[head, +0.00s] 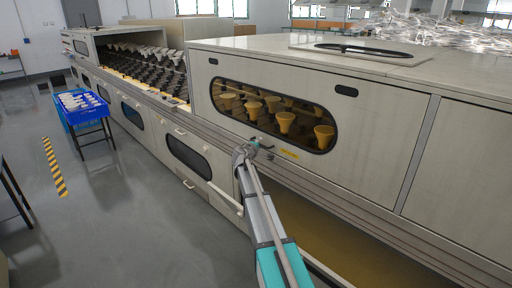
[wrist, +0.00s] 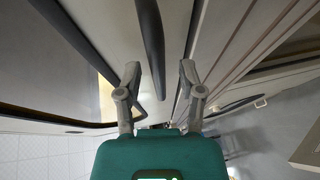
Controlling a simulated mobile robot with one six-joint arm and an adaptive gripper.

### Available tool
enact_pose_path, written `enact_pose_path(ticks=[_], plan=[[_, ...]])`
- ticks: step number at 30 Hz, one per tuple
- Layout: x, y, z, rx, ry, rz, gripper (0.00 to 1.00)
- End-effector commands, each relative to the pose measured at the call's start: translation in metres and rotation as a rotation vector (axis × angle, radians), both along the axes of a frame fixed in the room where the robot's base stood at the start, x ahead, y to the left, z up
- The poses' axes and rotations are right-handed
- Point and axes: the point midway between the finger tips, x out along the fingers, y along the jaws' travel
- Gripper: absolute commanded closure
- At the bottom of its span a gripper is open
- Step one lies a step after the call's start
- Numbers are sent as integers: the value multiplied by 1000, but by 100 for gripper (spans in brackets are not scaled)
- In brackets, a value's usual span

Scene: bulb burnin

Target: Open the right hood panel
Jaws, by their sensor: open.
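The right hood panel (head: 365,130) is a pale beige panel with a dark-rimmed oval window, and it is closed down on the long machine. Yellowish bulbs (head: 285,121) show behind its window. My gripper (head: 247,150) is at the panel's lower edge, below the window. In the wrist view my gripper (wrist: 160,72) is open, one grey finger on each side. A dark bar (wrist: 152,45), which looks like the panel's handle, reaches down between the fingers. I cannot tell if either finger touches it. In the head view the gripper largely hides that spot.
To the left, an open section holds rows of white bulbs (head: 140,53). A blue crate (head: 82,106) stands on a stand at the left. Clear wrapping (head: 440,32) lies on top at the right. Grey floor (head: 130,200) is free in front of the machine.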

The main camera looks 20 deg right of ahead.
Motion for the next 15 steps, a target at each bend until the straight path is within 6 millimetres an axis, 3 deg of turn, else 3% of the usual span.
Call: enact_pose_path(ticks=[8, 15], plan=[[0, 0, 0, 0, 0, 0, 52], [0, 0, 0, 0, 0, 0, 97]])
